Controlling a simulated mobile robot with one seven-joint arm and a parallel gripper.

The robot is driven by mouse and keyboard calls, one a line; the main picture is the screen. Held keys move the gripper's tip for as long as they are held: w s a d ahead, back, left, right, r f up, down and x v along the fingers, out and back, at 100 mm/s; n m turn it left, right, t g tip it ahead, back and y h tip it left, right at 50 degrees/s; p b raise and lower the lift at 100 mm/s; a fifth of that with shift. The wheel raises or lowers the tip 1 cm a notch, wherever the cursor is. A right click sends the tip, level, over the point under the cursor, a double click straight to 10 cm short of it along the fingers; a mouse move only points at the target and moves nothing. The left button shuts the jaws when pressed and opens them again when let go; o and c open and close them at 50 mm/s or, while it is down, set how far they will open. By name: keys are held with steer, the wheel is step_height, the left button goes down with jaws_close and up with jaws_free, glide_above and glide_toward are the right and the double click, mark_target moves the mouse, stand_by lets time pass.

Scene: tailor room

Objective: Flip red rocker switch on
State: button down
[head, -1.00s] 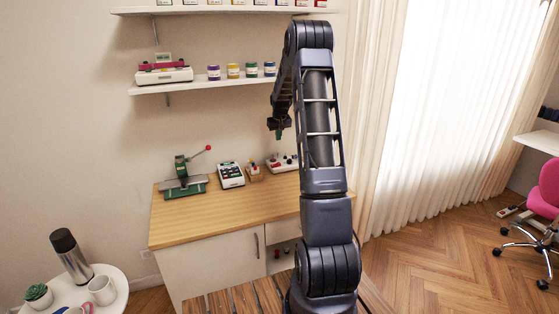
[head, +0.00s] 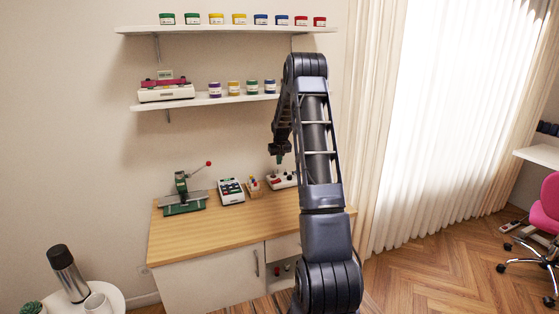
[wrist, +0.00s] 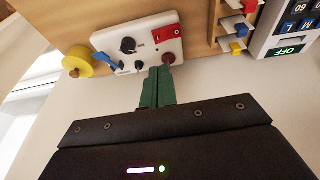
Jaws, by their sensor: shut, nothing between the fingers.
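A white control box (wrist: 135,45) with black knobs and a red rocker switch (wrist: 167,33) shows in the wrist view. The switch is near the box's upper right corner; whether it is on or off is too small to tell. My gripper (wrist: 160,71) is shut and empty. Its green fingertips are in front of the box edge, below the switch in the picture, beside a small dark red part. I cannot tell whether they touch the box. In the head view, my gripper (head: 280,160) is just above the box (head: 283,180) at the back of the wooden workbench (head: 220,235).
A wooden holder with coloured pieces (head: 254,187) and a device with dark keys (head: 231,190) stand left of the box. A green press (head: 183,195) stands further left. A shelf (head: 208,101) is above. A yellow roll (wrist: 77,62) is beside the box. The bench front is clear.

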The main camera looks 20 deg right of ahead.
glide_toward(279, 180)
steer(key=x, duration=0.2)
steer(key=w+x, duration=0.1)
steer(key=x, duration=0.2)
steer(key=shift+d, duration=0.15)
steer(key=shift+w+d+f, duration=0.1)
steer(key=shift+d+f, duration=0.05)
steer(key=shift+f, duration=0.55)
steer(key=shift+f, duration=0.15)
steer(key=shift+d+f+y, duration=0.1)
steer(key=shift+f+y, duration=0.1)
steer(key=shift+y, duration=0.1)
steer(key=shift+a+r, duration=0.1)
steer(key=shift+a, duration=0.15)
steer(key=shift+a+r, duration=0.25)
steer(key=shift+a, duration=0.3)
